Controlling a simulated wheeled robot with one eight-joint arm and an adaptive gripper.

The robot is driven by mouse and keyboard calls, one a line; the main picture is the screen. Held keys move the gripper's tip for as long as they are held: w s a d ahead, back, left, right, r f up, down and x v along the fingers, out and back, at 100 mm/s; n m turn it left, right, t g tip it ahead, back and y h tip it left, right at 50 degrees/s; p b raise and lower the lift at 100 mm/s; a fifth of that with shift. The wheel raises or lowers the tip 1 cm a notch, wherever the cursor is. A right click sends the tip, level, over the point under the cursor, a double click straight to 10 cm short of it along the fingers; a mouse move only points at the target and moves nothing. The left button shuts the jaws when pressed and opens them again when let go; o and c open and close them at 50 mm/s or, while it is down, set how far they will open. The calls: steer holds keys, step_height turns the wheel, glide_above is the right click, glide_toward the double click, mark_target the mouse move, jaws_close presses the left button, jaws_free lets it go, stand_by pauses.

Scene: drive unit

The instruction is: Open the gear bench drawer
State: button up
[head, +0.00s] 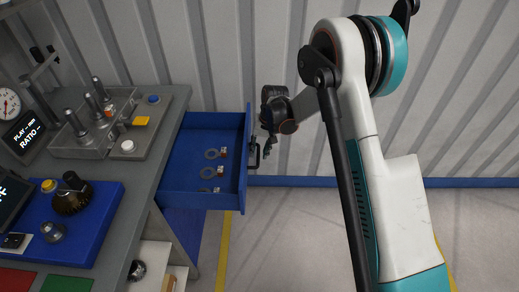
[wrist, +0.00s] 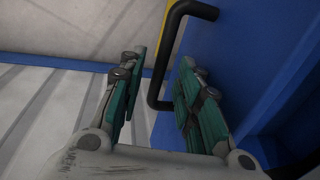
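The blue gear bench drawer (head: 182,140) is pulled out from the grey bench in the head view, with its inside showing. Its black bar handle (head: 257,154) is on the front panel, facing right. My gripper (head: 267,143) is beside the front panel at the handle. In the wrist view my gripper (wrist: 160,65) has its two teal fingers apart. The handle (wrist: 152,90) shows in the gap between them, with the blue drawer front (wrist: 235,50) to the right. I cannot tell whether a finger touches the handle.
Several small ringed metal parts (head: 212,154) lie in the drawer. The grey bench top (head: 150,170) holds a metal fixture (head: 100,130) and a blue tray (head: 105,215). A corrugated wall (head: 220,60) stands behind. Open floor (head: 285,240) lies right of the drawer.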

step_height(320, 180, up, 12)
steer(key=d, duration=0.2)
steer(key=shift+d, duration=0.15)
steer(key=shift+f, duration=0.1)
stand_by(0.4)
steer(key=s+d+r+t+h, duration=0.15)
steer(key=s+d+r, duration=0.25)
steer(key=s+r, duration=0.45)
steer(key=s+d+r+t+y, duration=0.15)
steer(key=s+d+r, duration=0.25)
steer(key=s+r, duration=0.4)
steer(key=s+d+t+h, duration=0.1)
steer(key=s+d+t, duration=0.1)
steer(key=s, duration=0.6)
steer(key=s+d+t+h, duration=0.1)
steer(key=s+d, duration=0.3)
steer(key=s, duration=0.4)
steer(key=shift+s+r+n+t, duration=0.35)
steer(key=shift+r+n+t, duration=0.05)
steer(key=shift+r+t, duration=0.1)
